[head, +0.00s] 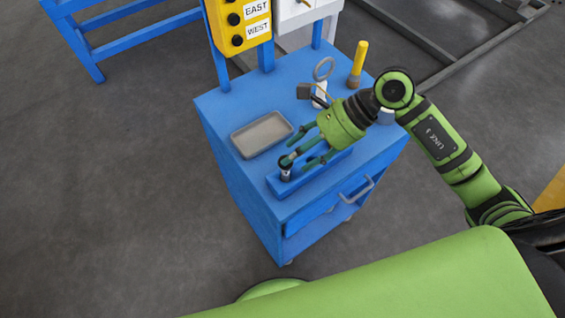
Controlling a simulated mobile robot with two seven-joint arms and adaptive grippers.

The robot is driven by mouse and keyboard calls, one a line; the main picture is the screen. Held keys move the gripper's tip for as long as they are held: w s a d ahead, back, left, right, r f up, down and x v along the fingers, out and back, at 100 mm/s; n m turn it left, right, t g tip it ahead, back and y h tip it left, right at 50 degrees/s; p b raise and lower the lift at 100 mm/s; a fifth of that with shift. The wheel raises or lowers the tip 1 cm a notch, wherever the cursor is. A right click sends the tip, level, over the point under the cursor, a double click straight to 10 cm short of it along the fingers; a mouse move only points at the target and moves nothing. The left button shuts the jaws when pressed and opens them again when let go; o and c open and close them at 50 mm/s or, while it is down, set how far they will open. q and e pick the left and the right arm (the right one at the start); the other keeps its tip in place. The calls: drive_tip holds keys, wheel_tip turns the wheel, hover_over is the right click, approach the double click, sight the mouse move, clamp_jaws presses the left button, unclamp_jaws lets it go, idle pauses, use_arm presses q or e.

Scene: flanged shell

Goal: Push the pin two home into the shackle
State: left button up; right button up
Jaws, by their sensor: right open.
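My right gripper (303,148) comes in from the right over the blue cart, low above its front part. Its green fingers are spread apart. A small grey and dark upright piece (286,173), seemingly the shackle with a pin, stands at the left end of a blue block (272,184) on the cart top. A dark round end (286,162) shows at its top, close to the fingertips. I cannot tell whether a finger touches it, how deep the pin sits, or which pin is pin two. My left gripper is not in view.
The blue cart (222,108) has an empty-looking grey tray (262,134) left of the gripper. A yellow-handled tool (358,61), a ring-shaped item (323,69) and a dark block (304,91) stand at the back. A yellow box with knobs (234,27) rises behind.

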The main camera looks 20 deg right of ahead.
sight(285, 171)
drive_tip(key=a+f, duration=0.1)
drive_tip(key=a+p, duration=0.1)
drive_tip(key=a, duration=0.1)
drive_tip(key=shift+f, duration=0.4)
drive_tip(key=shift+a+f, duration=0.1)
drive_tip(key=shift+f, duration=0.1)
clamp_jaws()
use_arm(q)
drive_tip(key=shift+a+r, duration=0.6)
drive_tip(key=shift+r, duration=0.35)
use_arm(e)
drive_tip(key=shift+r, duration=0.1)
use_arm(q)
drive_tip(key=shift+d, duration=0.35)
use_arm(e)
drive_tip(key=shift+r, duration=0.15)
